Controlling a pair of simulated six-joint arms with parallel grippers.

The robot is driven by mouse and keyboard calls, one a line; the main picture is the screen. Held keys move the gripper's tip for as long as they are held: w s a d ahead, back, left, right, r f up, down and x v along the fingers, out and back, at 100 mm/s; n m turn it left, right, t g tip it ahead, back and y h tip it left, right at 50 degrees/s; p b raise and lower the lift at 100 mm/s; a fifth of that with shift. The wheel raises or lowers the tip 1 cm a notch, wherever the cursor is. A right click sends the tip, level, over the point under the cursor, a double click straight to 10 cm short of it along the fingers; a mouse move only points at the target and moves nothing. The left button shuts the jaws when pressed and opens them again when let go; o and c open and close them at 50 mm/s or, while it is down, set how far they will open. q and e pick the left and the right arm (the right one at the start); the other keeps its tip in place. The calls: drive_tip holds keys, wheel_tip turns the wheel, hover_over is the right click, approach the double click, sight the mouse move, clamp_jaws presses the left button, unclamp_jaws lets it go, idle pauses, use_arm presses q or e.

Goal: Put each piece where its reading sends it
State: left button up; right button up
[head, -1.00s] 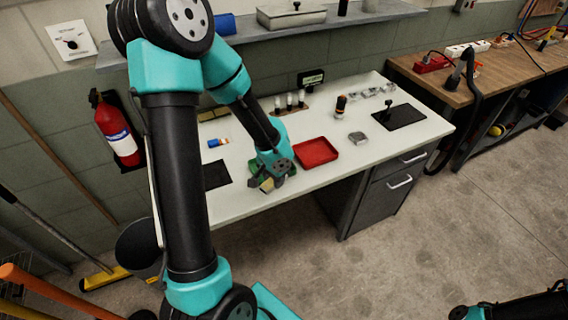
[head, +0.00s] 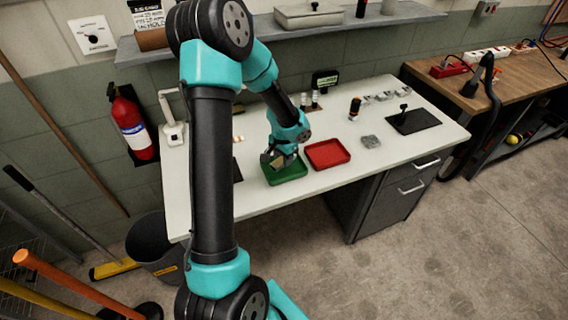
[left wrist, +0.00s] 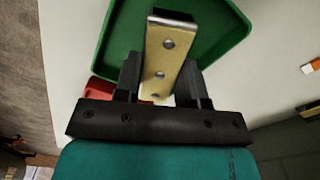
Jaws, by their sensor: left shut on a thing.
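My left gripper (head: 277,158) is shut on a flat brass-coloured metal piece with several holes. The metal piece (left wrist: 168,55) shows between the two black fingers in the left wrist view, with its far end over the green tray. The green tray (head: 290,175) stands near the table's front edge; its rim and floor also show in the left wrist view (left wrist: 215,35). I cannot tell whether the piece touches the tray. The red tray (head: 327,154) stands just right of it and looks empty. A small grey block (head: 370,141) lies right of the red tray. My right gripper is not in view.
A dark mat (head: 414,121) with a small black device lies at the table's right. A fire extinguisher (head: 133,125) hangs on the left wall.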

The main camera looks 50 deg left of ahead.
use_arm(q)
drive_tip(key=shift+f, duration=1.55)
drive_tip(key=shift+f, duration=0.15)
drive_tip(key=o, duration=1)
wheel_tip(320, 180, up, 12)
drive_tip(key=shift+r, duration=0.2)
